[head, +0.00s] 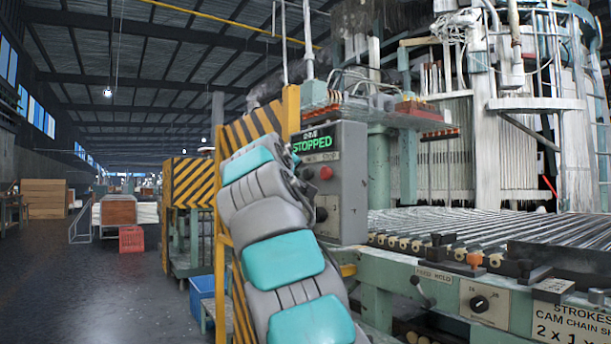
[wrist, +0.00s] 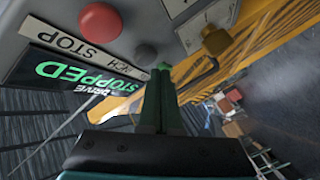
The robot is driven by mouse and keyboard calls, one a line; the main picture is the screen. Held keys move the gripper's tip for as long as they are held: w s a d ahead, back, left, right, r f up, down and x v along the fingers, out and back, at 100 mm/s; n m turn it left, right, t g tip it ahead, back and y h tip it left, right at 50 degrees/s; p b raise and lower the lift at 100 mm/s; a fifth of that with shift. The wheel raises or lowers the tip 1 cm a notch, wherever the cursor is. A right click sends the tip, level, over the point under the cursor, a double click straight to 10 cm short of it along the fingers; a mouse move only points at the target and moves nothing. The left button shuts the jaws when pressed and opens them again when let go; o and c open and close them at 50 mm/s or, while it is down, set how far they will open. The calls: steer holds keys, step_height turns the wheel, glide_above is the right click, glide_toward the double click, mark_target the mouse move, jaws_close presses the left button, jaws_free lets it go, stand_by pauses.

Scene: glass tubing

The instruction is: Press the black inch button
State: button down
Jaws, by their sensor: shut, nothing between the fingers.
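The grey control box (head: 345,185) faces me in the head view, with a green "DRIVE STOPPED" display (head: 312,143). In the wrist view, the black inch button (wrist: 146,53) is a dark round cap beside the partly covered "INCH" end of the label strip (wrist: 85,48). My gripper (wrist: 161,70) is shut and empty, its tips just beside that button in the picture; I cannot tell whether they touch it. A red stop button (wrist: 100,22) is next to it, also visible in the head view (head: 326,173).
Yellow-black striped guards (head: 188,182) stand left of the box. A roller conveyor (head: 470,228) lies to the right. The floor (head: 90,285) at left is open.

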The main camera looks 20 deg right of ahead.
steer(key=shift+d, duration=0.1)
steer(key=shift+w+d, duration=0.15)
steer(key=shift+d, duration=0.2)
